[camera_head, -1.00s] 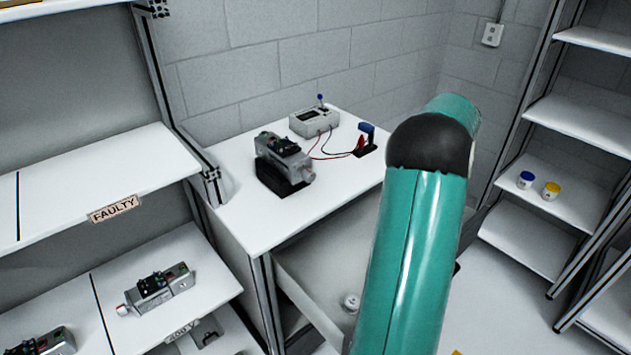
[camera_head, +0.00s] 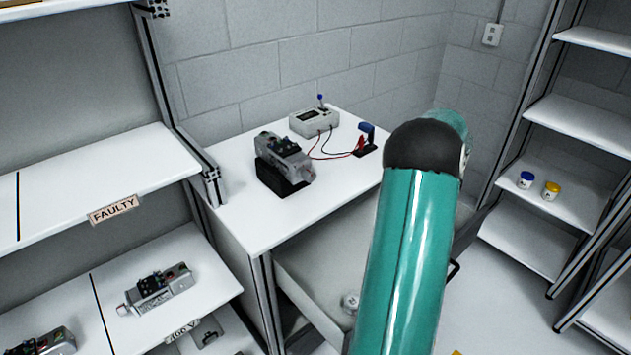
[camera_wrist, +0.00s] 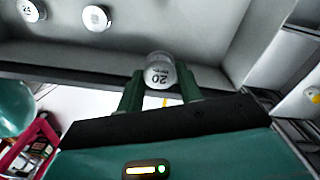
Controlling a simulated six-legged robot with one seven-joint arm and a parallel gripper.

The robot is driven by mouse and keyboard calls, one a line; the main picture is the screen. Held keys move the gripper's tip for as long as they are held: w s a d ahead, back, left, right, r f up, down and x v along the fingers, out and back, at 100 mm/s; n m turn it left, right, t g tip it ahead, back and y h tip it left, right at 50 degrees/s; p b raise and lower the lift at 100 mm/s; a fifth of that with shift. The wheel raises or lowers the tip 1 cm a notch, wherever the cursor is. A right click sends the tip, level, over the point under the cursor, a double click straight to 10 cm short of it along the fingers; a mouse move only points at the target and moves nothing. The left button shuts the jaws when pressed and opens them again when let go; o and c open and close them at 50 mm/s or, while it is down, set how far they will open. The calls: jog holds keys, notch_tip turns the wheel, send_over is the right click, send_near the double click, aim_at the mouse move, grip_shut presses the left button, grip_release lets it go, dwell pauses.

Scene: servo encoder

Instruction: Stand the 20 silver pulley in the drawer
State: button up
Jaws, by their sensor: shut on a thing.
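The silver pulley marked 20 (camera_wrist: 159,70) shows in the wrist view between the two green fingers of my gripper (camera_wrist: 160,80). My gripper is shut on it, and the number reads upside down. The open drawer (camera_wrist: 200,45) lies around and beyond it; I cannot tell whether the pulley touches the drawer floor. The drawer also shows in the head view (camera_head: 315,265) under the white bench. My green arm hides the gripper and the held pulley there.
Two other silver pulleys (camera_wrist: 97,18) (camera_wrist: 31,10) stand in the drawer. The bench (camera_head: 235,175) holds a servo unit (camera_head: 283,160) and a meter (camera_head: 314,122). A shelf with jars (camera_head: 551,190) stands at right, and a faulty-parts shelf (camera_head: 90,190) at left.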

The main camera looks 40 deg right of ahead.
jog(key=shift+f, duration=7.25)
jog(key=shift+f, duration=1.35)
jog(key=o, duration=1)
jog(key=shift+o, duration=0.2)
notch_tip(320, 180, up, 14)
jog(key=shift+f, duration=0.1)
